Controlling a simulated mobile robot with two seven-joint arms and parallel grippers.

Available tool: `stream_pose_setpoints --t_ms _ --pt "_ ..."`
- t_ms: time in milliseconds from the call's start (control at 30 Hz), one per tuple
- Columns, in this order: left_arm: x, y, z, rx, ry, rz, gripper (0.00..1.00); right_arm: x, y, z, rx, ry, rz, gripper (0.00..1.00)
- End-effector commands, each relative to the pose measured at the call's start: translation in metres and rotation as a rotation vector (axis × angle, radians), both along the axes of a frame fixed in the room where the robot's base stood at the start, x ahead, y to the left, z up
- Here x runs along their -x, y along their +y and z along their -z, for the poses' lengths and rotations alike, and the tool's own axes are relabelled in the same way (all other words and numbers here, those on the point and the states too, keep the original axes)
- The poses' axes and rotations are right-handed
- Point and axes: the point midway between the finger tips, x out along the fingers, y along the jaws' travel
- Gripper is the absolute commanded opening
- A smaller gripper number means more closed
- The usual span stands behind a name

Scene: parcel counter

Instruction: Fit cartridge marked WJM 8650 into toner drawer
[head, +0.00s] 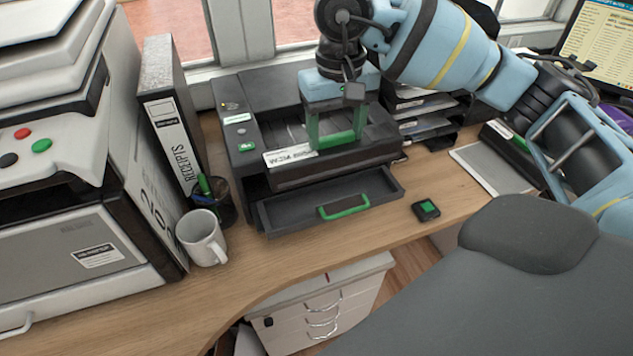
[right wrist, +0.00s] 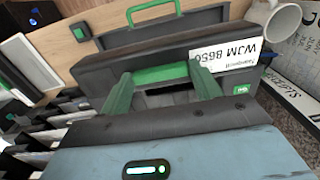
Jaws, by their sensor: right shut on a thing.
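The dark cartridge (head: 330,168) has a white label that reads WJM 8650 in the right wrist view, where the cartridge (right wrist: 105,72) lies across the picture. My right gripper (head: 336,140) has green fingers and is shut on the cartridge, and it also shows in the right wrist view (right wrist: 163,88). The cartridge is at the printer's front, above and behind the pulled-out toner drawer (head: 285,212). The drawer has a green handle and its visible front part looks empty. Its back part is hidden under the cartridge. My left gripper is not in view.
A white mug (head: 203,240) and a pen cup (head: 224,208) stand left of the drawer. A small black device (head: 426,210) lies to its right. Paper trays (head: 425,110) stand behind. A grey chair (head: 530,235) is in front at right. The counter before the drawer is clear.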

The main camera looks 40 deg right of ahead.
Motion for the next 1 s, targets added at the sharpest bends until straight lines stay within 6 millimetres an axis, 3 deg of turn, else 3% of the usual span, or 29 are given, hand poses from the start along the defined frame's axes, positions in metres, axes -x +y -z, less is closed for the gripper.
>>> stream_pose_setpoints --t_ms 267,533,867,1000 --pt "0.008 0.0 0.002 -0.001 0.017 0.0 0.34 0.0 0.0 0.002 0.0 -0.001 0.0 0.07" --pt "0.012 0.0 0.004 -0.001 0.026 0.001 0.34 0.0 0.0 0.039 0.001 -0.001 0.001 0.07" --pt "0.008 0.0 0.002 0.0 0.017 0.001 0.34 0.0 0.0 0.054 0.0 -0.001 0.0 0.07" --pt "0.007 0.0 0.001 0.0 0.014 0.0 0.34 0.001 0.0 0.074 0.001 0.001 0.0 0.07"
